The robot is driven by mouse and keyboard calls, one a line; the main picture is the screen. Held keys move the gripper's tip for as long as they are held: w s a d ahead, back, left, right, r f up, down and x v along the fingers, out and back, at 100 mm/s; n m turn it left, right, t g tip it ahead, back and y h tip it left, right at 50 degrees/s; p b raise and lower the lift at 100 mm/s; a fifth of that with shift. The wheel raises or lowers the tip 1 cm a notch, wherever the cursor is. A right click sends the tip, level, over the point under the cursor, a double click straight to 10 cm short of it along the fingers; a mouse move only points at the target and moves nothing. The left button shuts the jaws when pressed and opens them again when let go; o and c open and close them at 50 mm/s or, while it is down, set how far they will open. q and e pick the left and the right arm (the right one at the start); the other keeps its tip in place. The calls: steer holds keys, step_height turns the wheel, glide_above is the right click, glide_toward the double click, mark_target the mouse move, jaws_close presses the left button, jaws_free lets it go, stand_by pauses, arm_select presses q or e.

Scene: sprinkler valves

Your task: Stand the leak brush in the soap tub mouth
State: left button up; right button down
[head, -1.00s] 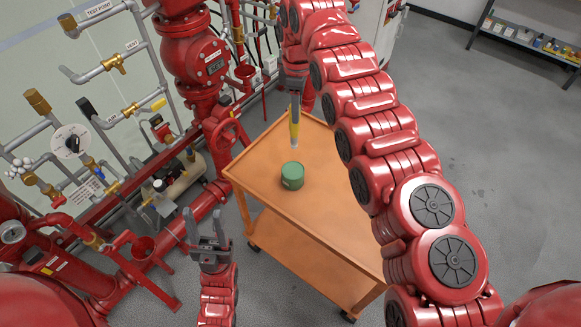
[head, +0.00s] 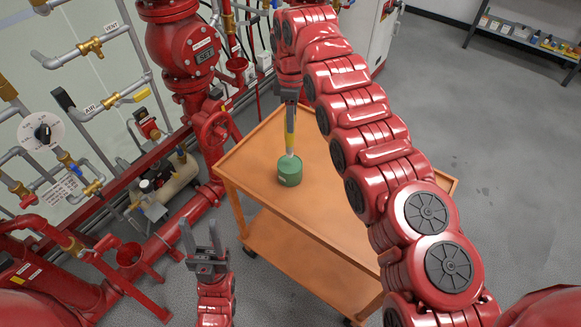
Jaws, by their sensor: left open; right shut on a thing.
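The leak brush (head: 290,128) has a yellow handle and a pale lower end. My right gripper (head: 289,100) is shut on its upper part and holds it upright, pointing down. The green soap tub (head: 289,173) stands on the orange cart top. The brush's lower end is at the tub's top, over or in the mouth; I cannot tell how deep, as the mouth is small and partly covered by the brush. My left gripper (head: 203,240) is open and empty, low in the view, left of the cart and away from the tub.
The orange cart (head: 252,151) has a raised rim and a lower shelf (head: 285,250). Red pipes, valves and gauges (head: 190,60) fill the left side. The cart top around the tub is clear. A shelf with bottles (head: 525,35) stands at the far right.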

mark_target(292, 155)
steer(key=shift+f, duration=0.4)
step_height(292, 155, down, 8)
steer(key=p, duration=0.3)
steer(key=shift+f, duration=0.3)
steer(key=c, duration=0.6)
jaws_free()
steer(key=shift+o, duration=0.2)
